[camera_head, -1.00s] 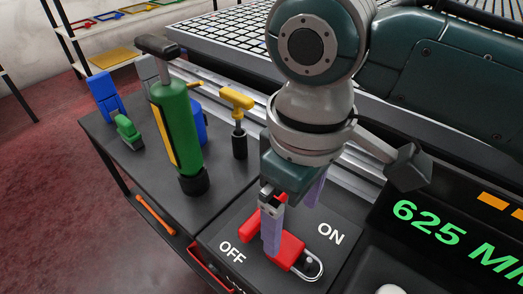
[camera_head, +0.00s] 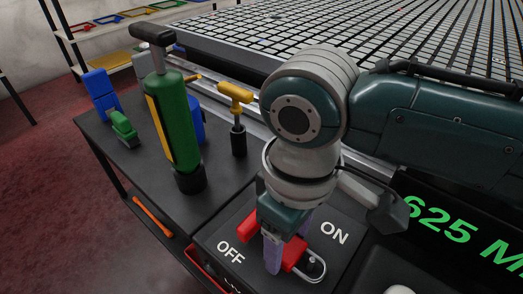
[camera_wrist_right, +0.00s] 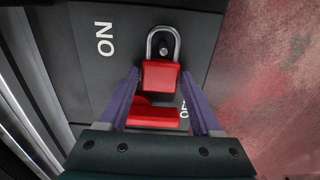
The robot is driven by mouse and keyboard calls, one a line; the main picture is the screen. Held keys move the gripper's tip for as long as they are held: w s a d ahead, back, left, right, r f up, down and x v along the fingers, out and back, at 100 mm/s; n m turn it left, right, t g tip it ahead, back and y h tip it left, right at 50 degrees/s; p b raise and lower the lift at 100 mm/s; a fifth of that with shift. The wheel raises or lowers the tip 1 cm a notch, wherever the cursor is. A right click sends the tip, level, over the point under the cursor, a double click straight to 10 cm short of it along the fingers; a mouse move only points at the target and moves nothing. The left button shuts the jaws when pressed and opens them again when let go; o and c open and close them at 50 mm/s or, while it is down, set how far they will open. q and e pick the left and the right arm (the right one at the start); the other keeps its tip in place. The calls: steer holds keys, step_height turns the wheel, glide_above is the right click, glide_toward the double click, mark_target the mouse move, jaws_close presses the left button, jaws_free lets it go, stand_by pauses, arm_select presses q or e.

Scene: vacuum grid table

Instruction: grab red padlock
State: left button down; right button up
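The red padlock (camera_head: 294,254) lies on the dark ON/OFF switch panel, its metal shackle pointing right in the head view. In the right wrist view the padlock (camera_wrist_right: 160,76) shows its red body and a shackle around a small round peg. My right gripper (camera_head: 288,243) is low over the panel, with one purple finger in front of the padlock. In the wrist view the right gripper (camera_wrist_right: 161,74) is open, one finger on each side of the padlock body, with small gaps visible. A red switch handle (camera_wrist_right: 154,113) shows between the fingers, nearer the palm. My left gripper is out of view.
A green-and-yellow cylindrical tool (camera_head: 177,125), a yellow-handled tool (camera_head: 237,119) and a green clamp-like item (camera_head: 124,128) stand on the dark side table (camera_head: 137,175). A large grid table (camera_head: 240,40) lies behind. A green number display (camera_head: 459,232) is at right.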

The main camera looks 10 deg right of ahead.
jaws_close()
stand_by(0.3)
steer(key=shift+r, duration=0.15)
